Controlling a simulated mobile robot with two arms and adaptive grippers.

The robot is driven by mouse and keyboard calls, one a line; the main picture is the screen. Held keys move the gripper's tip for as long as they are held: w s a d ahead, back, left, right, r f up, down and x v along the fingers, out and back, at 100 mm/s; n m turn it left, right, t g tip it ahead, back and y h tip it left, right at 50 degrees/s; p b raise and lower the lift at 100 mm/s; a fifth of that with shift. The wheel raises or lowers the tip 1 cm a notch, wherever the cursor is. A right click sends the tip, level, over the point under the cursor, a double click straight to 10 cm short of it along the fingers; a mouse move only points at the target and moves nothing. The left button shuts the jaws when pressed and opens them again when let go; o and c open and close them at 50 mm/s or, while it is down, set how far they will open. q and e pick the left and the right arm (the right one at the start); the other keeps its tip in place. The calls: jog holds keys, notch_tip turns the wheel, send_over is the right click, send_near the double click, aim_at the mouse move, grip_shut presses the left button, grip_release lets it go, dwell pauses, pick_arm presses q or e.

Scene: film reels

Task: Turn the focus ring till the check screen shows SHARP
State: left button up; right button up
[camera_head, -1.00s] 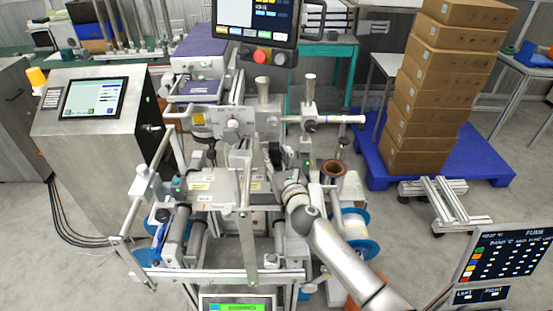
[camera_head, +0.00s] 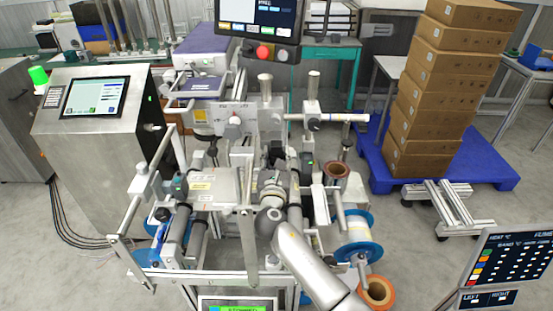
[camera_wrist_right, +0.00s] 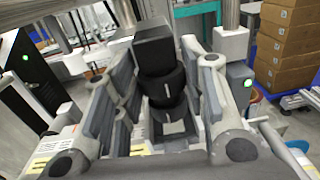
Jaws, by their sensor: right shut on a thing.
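A dark lens-like part with a ribbed black ring (camera_wrist_right: 165,88) stands between my right gripper's fingers in the wrist view, under a square black block (camera_wrist_right: 154,48). My right gripper (camera_wrist_right: 160,100) is shut on this ring. In the head view, the right gripper (camera_head: 273,164) is at the middle of the machine (camera_head: 226,183), and its own arm and wrist partly hide the ring. A screen with a green field (camera_head: 236,307) is cut off at the bottom; its text is too small to read surely. My left gripper is not in view.
A control panel (camera_head: 258,15) with a red button hangs above. Boxes (camera_head: 435,110) on a blue pallet (camera_head: 490,165) stand right. An orange roll (camera_head: 377,291) is near my forearm.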

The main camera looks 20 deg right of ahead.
jog(key=o, duration=1)
jog(key=shift+d+y, duration=0.1)
jog(key=shift+y, duration=0.2)
